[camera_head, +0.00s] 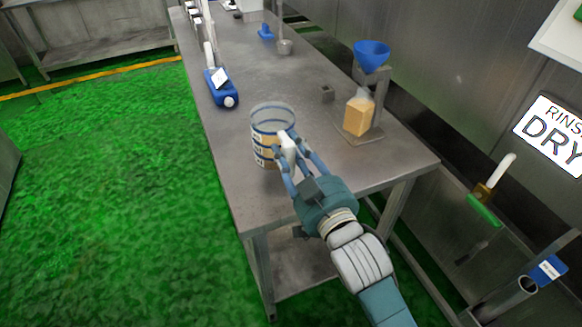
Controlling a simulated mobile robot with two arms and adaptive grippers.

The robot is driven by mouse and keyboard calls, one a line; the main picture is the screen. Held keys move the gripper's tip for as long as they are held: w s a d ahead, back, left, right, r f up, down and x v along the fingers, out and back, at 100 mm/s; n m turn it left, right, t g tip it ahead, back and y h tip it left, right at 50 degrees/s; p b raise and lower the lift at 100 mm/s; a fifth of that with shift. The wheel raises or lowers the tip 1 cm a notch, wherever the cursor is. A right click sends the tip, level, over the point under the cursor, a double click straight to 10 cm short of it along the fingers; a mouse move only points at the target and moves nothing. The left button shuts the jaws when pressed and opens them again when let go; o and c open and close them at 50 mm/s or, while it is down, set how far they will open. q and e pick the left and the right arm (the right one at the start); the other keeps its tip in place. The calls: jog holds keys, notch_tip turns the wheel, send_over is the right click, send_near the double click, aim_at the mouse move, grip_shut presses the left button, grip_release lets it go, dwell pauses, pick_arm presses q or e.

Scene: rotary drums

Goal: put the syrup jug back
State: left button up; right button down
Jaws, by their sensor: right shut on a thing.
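The syrup jug (268,118) seems to be the clear round vessel near the front left edge of the metal table. It looks upright, with a bluish see-through rim, amber contents lower down and pale labels or marks on its side. My right gripper (289,158) reaches in from the lower right, on the jug's near right side. Its fingers are shut on a white upright part that looks like the jug's handle. The fingers hide part of the jug's side. I cannot tell whether its base touches the table. My left gripper is not in view.
The metal table (245,60) has clear room in its middle. A blue bottle (220,88) lies by the left edge. A blue funnel (372,55) sits on a stand above an amber-filled container (358,115) at right.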

aim_at(294, 172)
jog(key=shift+f, duration=2.2)
jog(key=c, duration=1.3)
grip_release()
jog(key=shift+f+b, duration=0.15)
jog(key=shift+b, duration=0.15)
jog(key=shift+c, duration=0.2)
